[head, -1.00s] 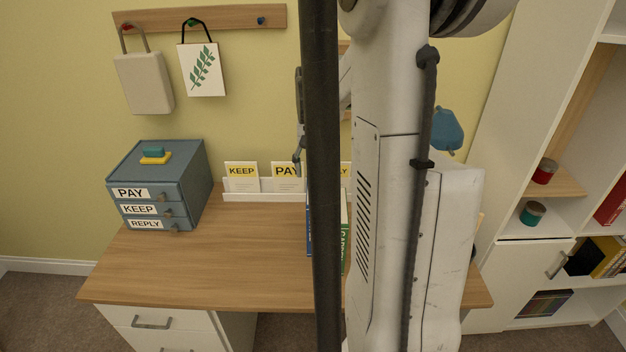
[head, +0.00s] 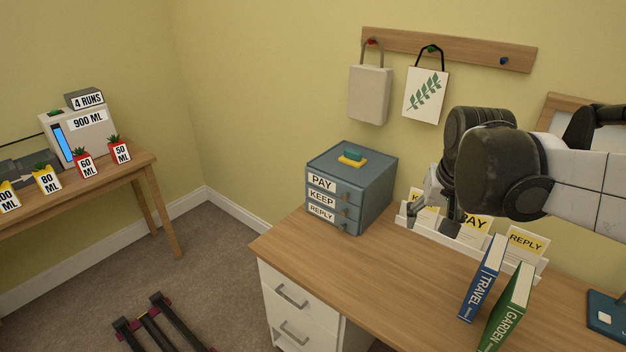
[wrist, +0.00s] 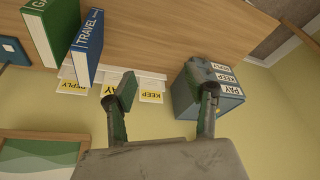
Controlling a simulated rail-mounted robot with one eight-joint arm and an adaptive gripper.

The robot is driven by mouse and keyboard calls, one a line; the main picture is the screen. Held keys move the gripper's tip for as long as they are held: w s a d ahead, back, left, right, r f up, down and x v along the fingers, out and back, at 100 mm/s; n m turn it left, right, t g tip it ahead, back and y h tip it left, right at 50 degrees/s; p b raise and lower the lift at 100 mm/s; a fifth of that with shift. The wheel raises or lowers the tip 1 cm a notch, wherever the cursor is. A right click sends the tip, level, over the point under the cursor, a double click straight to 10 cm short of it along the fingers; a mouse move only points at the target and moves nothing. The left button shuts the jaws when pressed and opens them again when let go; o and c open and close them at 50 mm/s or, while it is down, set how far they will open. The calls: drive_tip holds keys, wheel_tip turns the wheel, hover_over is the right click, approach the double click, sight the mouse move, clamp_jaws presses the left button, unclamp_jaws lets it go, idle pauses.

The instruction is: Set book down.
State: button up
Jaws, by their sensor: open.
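The blue TRAVEL book (head: 482,279) and the green GARDEN book (head: 507,308) stand side by side on the wooden desk (head: 385,275). In the wrist view, TRAVEL (wrist: 87,45) and GARDEN (wrist: 52,30) show at the upper left. My gripper (head: 432,220) is over the back of the desk, in front of the card rack and left of the books. Its two fingers are spread with nothing between them in the wrist view (wrist: 163,100). It is apart from both books.
A blue drawer box (head: 362,190) labelled PAY, KEEP, REPLY stands left of my gripper. A white rack (head: 522,262) with cards runs along the desk's back. Two bags hang above. A dark blue item (head: 606,318) lies at right. The desk's front left is clear.

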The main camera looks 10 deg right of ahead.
drive_tip(key=shift+o, duration=0.3)
drive_tip(key=s+a+n+t+y, duration=0.1)
drive_tip(key=s+a+n+t, duration=0.2)
drive_tip(key=s+a, duration=0.4)
drive_tip(key=a+n, duration=0.1)
drive_tip(key=a, duration=0.6)
drive_tip(key=shift+s+f+n, duration=0.15)
drive_tip(key=shift+f+n, duration=0.15)
drive_tip(key=shift+f, duration=0.05)
